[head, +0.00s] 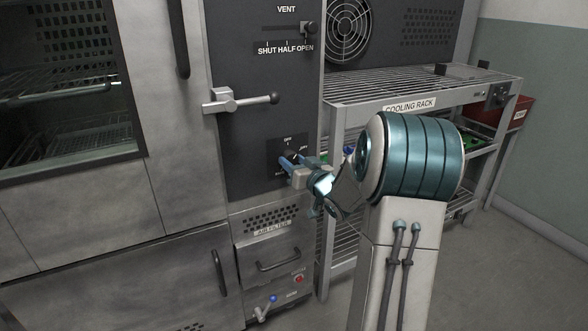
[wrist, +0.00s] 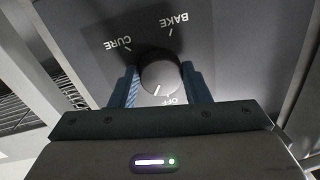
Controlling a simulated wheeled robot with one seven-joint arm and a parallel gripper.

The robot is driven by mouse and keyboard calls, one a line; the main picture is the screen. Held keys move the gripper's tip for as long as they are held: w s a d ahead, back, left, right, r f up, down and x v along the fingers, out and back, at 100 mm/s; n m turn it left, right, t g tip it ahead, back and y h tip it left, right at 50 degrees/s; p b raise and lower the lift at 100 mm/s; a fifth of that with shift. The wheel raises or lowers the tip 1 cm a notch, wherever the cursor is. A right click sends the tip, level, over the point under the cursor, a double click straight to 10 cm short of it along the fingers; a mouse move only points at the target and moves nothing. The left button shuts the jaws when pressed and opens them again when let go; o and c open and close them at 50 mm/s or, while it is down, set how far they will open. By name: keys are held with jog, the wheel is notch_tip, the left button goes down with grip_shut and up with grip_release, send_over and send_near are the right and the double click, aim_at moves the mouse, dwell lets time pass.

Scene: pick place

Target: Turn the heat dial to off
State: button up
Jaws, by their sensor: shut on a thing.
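The heat dial (wrist: 160,74) is a dark round knob on a grey plate marked BAKE, CURE and OFF in the wrist view. Its white pointer line is on the side towards the OFF mark and aims slightly left of that word. My gripper (wrist: 163,88) has one blue finger on each side of the knob and is shut on it. In the head view my gripper (head: 288,161) reaches the dial plate (head: 277,147) on the dark panel. There the fingers hide most of the knob.
Above are a lever handle (head: 243,100) and a VENT slider (head: 308,29). Below are an air filter drawer (head: 272,242) and a small blue-knobbed valve (head: 271,301). A cooling rack (head: 400,92) stands close at the right, behind my arm.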

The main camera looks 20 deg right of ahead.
jog(key=n+b, duration=0.2)
jog(key=n, duration=0.2)
jog(key=shift+f+b, duration=0.1)
jog(key=shift+b, duration=0.2)
jog(key=shift+n+g+b, duration=0.3)
jog(key=shift+n+b, duration=0.45)
jog(key=shift+n, duration=0.75)
jog(key=o, duration=1)
jog(key=shift+c, duration=0.2)
jog(key=shift+r, duration=0.2)
jog(key=s+d+p, duration=0.1)
jog(key=s+p, duration=0.2)
jog(key=s, duration=1)
jog(key=shift+s+d+r, duration=0.25)
jog(key=shift+s, duration=0.1)
